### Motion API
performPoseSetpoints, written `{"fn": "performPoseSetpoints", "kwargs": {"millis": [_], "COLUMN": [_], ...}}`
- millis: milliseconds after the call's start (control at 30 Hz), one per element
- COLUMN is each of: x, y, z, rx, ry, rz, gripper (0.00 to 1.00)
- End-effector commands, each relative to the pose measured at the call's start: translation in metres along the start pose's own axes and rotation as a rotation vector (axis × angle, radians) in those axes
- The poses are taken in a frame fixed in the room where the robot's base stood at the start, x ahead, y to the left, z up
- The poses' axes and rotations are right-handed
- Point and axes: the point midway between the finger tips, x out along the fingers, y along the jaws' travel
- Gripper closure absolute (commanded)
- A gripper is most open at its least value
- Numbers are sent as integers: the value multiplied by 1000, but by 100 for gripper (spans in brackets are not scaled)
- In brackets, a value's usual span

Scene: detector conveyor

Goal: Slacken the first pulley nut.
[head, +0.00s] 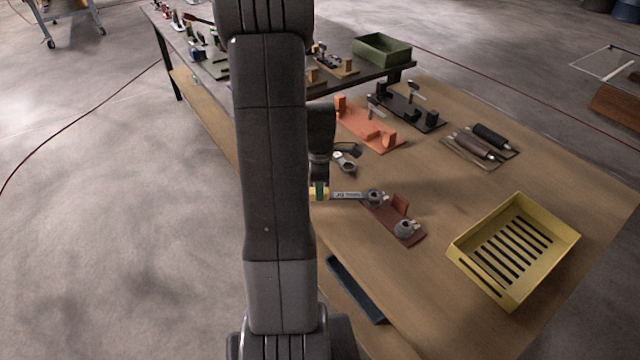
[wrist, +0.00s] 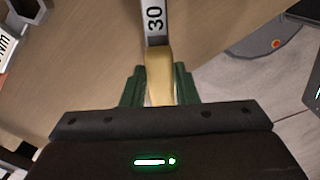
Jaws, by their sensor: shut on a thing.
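My gripper (head: 319,191) is shut on the yellow handle of a spanner (head: 347,195). In the wrist view the green fingers (wrist: 159,88) pinch the handle (wrist: 159,66), and the pale shank above it is marked 30. The spanner's ring end points right, at the far end of a dark red plate (head: 385,215). It overlaps the far pulley nut (head: 376,196) there; I cannot tell if it is fully seated. A second round grey pulley part (head: 407,230) stands at the near end of the plate. The wrist view does not show the spanner's head.
A yellow slotted tray (head: 545,275) stands to the right on the wooden table (head: 470,205). An orange fixture (head: 365,128), a black fixture (head: 415,108) and rollers (head: 488,138) lie farther back. Another grey tool (head: 344,161) lies just beyond the spanner.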

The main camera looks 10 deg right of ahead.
Motion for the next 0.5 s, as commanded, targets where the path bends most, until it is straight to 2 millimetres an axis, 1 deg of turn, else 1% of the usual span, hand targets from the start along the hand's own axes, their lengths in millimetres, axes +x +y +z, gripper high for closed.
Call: {"fn": "performPoseSetpoints", "kwargs": {"millis": [33, 133, 500], "x": [1, 0, 0], "y": [-4, -7, -8], "z": [0, 0, 0], "rx": [-15, -37, -45], "ry": [0, 0, 0], "rz": [-4, -4, -3], "gripper": [100, 100, 100]}}
